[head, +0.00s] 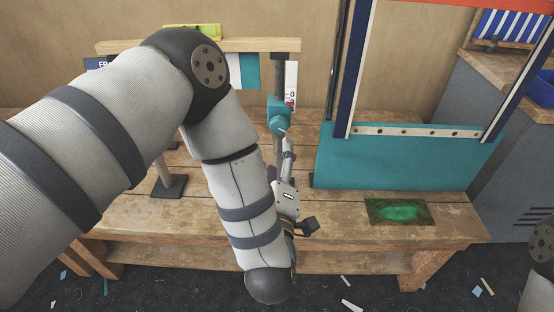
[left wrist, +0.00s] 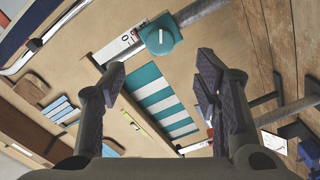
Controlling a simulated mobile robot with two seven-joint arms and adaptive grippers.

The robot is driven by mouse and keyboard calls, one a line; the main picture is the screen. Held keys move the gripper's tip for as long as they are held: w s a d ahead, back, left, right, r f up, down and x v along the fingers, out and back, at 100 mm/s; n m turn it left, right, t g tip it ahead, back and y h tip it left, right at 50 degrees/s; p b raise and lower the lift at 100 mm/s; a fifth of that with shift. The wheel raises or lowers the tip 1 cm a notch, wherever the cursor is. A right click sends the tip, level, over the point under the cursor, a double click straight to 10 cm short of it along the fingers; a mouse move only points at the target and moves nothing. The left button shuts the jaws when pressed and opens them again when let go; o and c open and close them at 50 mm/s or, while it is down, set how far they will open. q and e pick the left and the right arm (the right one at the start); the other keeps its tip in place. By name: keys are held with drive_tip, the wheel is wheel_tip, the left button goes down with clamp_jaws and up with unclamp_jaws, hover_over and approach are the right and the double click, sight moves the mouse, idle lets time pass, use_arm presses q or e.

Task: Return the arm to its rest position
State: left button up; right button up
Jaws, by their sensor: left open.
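My left arm comes in from the left of the head view and bends down over the wooden bench (head: 135,205). My left gripper (head: 288,160) is partly hidden behind its own wrist, close to a teal clamp (head: 278,117) on an upright post. In the left wrist view, my left gripper (left wrist: 160,72) has its fingers spread wide with nothing between the tips. The teal clamp with its knob (left wrist: 162,38) shows beyond the fingers there. Only a piece of my right arm shows at the right edge of the head view; its gripper is out of sight.
A teal panel (head: 400,155) with a tall frame stands on the bench's right side. A green patch (head: 399,212) lies before it. A teal-and-white striped cloth (left wrist: 162,98) hangs behind the gripper. A grey cabinet (head: 445,105) stands at right. Scraps litter the dark floor.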

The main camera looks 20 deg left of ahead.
use_arm(q)
drive_tip(key=s+a+f+m+g+h+p, duration=0.25)
drive_tip(key=s+f+m+g+h, duration=0.25)
drive_tip(key=s+f+m+g, duration=0.75)
drive_tip(key=s+a+f+g, duration=0.2)
drive_tip(key=s, duration=0.7)
drive_tip(key=s+a+f+m+g, duration=0.1)
drive_tip(key=s+a+f+g, duration=0.1)
drive_tip(key=s, duration=0.8)
drive_tip(key=s+a+f+m+g+p, duration=0.1)
drive_tip(key=s+a+f+g, duration=0.1)
drive_tip(key=s, duration=0.8)
drive_tip(key=shift+s+g, duration=0.2)
drive_tip(key=shift+g, duration=0.55)
use_arm(e)
drive_tip(key=w+r+t, duration=0.1)
drive_tip(key=w+r, duration=0.3)
drive_tip(key=shift+r+t, duration=0.2)
drive_tip(key=shift+t, duration=0.2)
use_arm(q)
drive_tip(key=shift+w, duration=0.1)
use_arm(e)
drive_tip(key=shift+w, duration=0.1)
